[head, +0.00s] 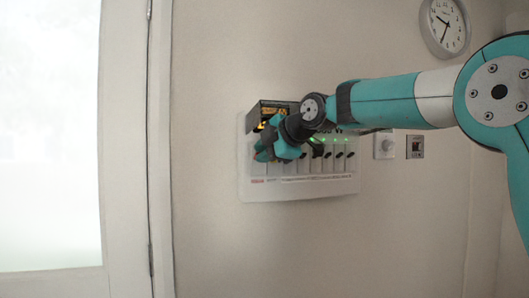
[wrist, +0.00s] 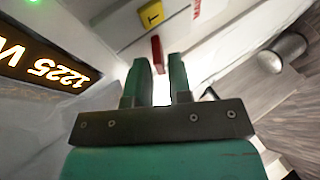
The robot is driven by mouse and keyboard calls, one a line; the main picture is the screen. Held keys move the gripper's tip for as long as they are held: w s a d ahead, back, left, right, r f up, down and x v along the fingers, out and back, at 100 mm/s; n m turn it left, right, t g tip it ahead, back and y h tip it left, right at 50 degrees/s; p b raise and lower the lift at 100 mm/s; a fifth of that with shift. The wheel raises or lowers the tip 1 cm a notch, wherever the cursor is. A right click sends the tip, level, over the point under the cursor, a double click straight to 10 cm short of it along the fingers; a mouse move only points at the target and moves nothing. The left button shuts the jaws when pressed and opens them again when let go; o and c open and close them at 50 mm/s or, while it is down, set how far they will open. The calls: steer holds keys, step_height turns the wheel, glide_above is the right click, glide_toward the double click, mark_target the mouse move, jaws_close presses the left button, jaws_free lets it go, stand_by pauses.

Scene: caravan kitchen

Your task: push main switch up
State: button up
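The white switch panel (head: 300,190) is on the wall, with a row of dark switches and several green lights. A red switch (wrist: 156,46), apparently the main switch, shows in the wrist view just beyond my fingertips, in line with the gap between them. I cannot tell whether they touch it. My gripper (head: 262,153) is at the left end of the panel and hides that part in the head view. In the wrist view my gripper (wrist: 160,63) has its two teal fingers a little apart, with nothing seen held between them.
A lit display (wrist: 45,62) reading 1225 W sits beside the switch; its box (head: 266,114) tops the panel. A yellow label (wrist: 151,13) is near the red switch. Wall sockets (head: 384,145), a clock (head: 444,25) and a door frame (head: 160,150) surround it.

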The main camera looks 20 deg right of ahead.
steer(key=b+v, duration=0.1)
steer(key=v, duration=1.6)
steer(key=shift+s+b, duration=0.2)
steer(key=shift+b, duration=0.2)
steer(key=s+a+f+m+g+p, duration=0.1)
steer(key=s+a+f+m+g, duration=0.3)
steer(key=f, duration=0.5)
steer(key=s+a+f+m+g+p, duration=0.1)
steer(key=s+a+f+m+g, duration=0.15)
steer(key=s+a+f, duration=0.45)
steer(key=s+f+m+g+h+p, duration=0.1)
steer(key=s+f+m+g, duration=0.4)
steer(key=s+f, duration=0.9)
steer(key=shift+a+f+m, duration=0.4)
steer(key=shift+f+m, duration=0.45)
steer(key=shift+m, duration=0.2)
